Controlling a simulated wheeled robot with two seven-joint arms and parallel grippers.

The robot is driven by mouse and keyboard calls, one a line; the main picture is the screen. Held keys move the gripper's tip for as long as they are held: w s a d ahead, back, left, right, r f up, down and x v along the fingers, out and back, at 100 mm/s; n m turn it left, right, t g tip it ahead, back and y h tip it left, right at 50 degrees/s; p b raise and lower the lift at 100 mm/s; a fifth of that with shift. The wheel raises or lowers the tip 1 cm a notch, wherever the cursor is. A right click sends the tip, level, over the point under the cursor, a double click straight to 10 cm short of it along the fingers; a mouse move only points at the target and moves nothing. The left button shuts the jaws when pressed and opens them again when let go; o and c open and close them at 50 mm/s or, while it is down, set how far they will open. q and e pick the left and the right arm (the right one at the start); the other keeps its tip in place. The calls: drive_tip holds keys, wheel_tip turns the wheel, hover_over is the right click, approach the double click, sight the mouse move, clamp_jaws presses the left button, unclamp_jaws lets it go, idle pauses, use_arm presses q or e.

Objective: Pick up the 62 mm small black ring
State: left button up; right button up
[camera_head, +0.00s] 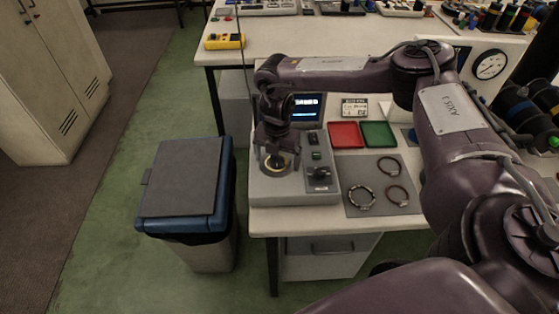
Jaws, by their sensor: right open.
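Three dark rings lie flat and apart on a grey mat (410,212) on the bench: one at the back (390,175), one at the front right (399,206) and one at the front left (361,209). The front left ring has lighter fittings on its rim. I cannot tell by size which is the 62 mm small black ring. My right gripper (276,164) is open and points down over the grey test device (303,187), left of the rings. A round part with a pale yellow rim shows between its fingers; contact is unclear. My left gripper is out of view.
A red tray (344,136) and a green tray (378,134) sit behind the mat. A small screen (307,107) and a label card (354,108) stand behind. A lidded bin (183,178) is left of the bench. My right arm spans the right side.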

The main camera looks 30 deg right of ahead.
drive_tip(key=c, duration=1.1)
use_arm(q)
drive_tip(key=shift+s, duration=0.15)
use_arm(e)
drive_tip(key=shift+c, duration=0.2)
drive_tip(key=shift+r, duration=0.15)
